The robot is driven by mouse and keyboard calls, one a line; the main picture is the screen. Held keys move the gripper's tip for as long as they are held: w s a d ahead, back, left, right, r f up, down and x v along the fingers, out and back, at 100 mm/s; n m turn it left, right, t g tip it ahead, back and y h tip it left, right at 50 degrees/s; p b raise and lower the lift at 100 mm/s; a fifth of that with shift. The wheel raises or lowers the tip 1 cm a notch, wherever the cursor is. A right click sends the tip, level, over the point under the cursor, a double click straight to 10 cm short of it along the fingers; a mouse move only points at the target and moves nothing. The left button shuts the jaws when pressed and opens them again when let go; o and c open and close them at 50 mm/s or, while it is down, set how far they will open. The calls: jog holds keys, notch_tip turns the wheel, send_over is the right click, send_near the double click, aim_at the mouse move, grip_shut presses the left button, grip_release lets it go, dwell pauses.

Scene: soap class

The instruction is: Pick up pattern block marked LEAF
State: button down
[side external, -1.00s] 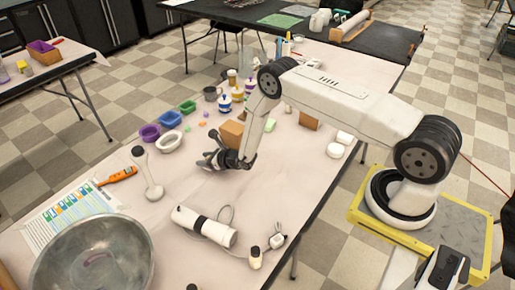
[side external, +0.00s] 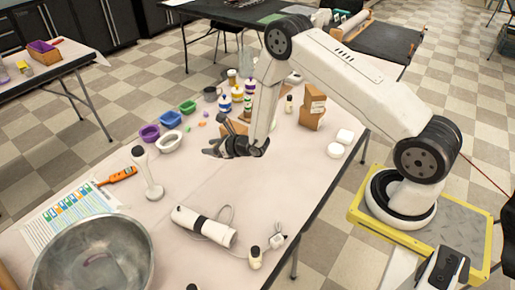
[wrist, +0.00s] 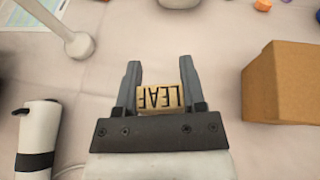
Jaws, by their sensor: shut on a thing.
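The pattern block marked LEAF (wrist: 160,98) is a small pale wooden block with dark letters. In the wrist view it sits between the two grey fingers of my gripper (wrist: 160,76), which is shut on it. In the side view my gripper (side external: 232,147) is over the middle of the table. The block cannot be made out there.
A cardboard box (wrist: 285,82) stands right of my gripper in the wrist view. A white cylinder with a black band (side external: 204,226) lies nearer the front. Several coloured bowls (side external: 168,119) and a white stand (side external: 147,172) are left. The table between is clear.

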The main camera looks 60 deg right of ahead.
jog(key=a+v, duration=0.2)
jog(key=v, duration=0.8)
jog(key=shift+s+r, duration=0.25)
jog(key=shift+r, duration=0.15)
jog(key=shift+a, duration=0.1)
